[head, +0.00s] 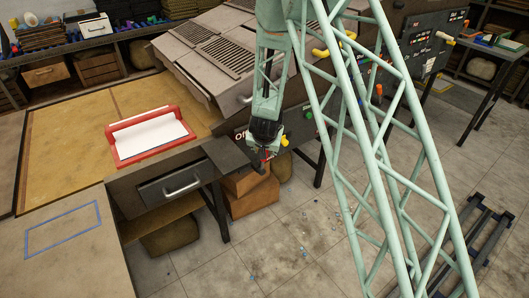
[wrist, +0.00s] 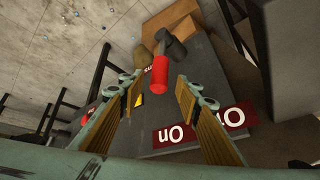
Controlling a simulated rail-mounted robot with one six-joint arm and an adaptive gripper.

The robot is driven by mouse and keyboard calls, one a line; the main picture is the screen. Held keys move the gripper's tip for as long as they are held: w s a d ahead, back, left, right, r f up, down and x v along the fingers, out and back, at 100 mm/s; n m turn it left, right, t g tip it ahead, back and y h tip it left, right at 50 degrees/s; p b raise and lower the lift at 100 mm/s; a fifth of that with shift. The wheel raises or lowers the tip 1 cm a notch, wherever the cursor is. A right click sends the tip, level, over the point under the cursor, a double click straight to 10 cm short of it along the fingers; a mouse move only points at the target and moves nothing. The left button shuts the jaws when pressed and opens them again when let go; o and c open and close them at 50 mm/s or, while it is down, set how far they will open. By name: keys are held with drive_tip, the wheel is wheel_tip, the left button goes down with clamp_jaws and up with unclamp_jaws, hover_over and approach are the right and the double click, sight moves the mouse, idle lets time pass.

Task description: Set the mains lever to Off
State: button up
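The mains lever has a red cylindrical grip (wrist: 160,73) on a dark arm and pivot (wrist: 172,46), in front of a grey panel (wrist: 203,75) in the wrist view. Which label the lever is set to I cannot tell.
A red frame with a white sheet (head: 150,134) lies on the bench. A drawer (head: 172,187) is below it. Cardboard boxes (head: 250,195) stand under the bench near my gripper. A yellow knob (head: 285,141) is close by. The floor in front is mostly clear.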

drive_tip(key=v, duration=0.6)
drive_tip(key=shift+a, duration=0.1)
drive_tip(key=shift+c, duration=0.4)
drive_tip(key=shift+f, duration=0.25)
drive_tip(key=c, duration=0.6)
drive_tip(key=s+d+f+g, duration=0.1)
drive_tip(key=f, duration=0.2)
drive_tip(key=s+d+f+g, duration=0.1)
drive_tip(key=s+d+f, duration=0.1)
drive_tip(key=f, duration=0.2)
drive_tip(key=s+d+f+g, duration=0.1)
drive_tip(key=s+f, duration=0.1)
drive_tip(key=f, duration=0.1)
drive_tip(key=shift+d+f+m+g+y, duration=0.2)
drive_tip(key=shift+d+m+g+y, duration=0.1)
drive_tip(key=shift+d+g+y, duration=0.1)
clamp_jaws()
drive_tip(key=s+a+f+m+g+y+p, duration=0.1)
drive_tip(key=s+a+f+m+g+y, duration=0.2)
drive_tip(key=f+y, duration=0.6)
drive_tip(key=w+d+r+t+y, duration=0.3)
drive_tip(key=w+d+t, duration=0.1)
drive_tip(key=d, duration=0.4)
drive_tip(key=w+d+r+t+y, duration=0.4)
drive_tip(key=w+d+t, duration=0.1)
drive_tip(key=d, duration=0.3)
drive_tip(key=shift+w+r+m+p, duration=0.2)
drive_tip(key=shift+w+m+p, duration=0.1)
drive_tip(key=shift+w+p, duration=0.25)
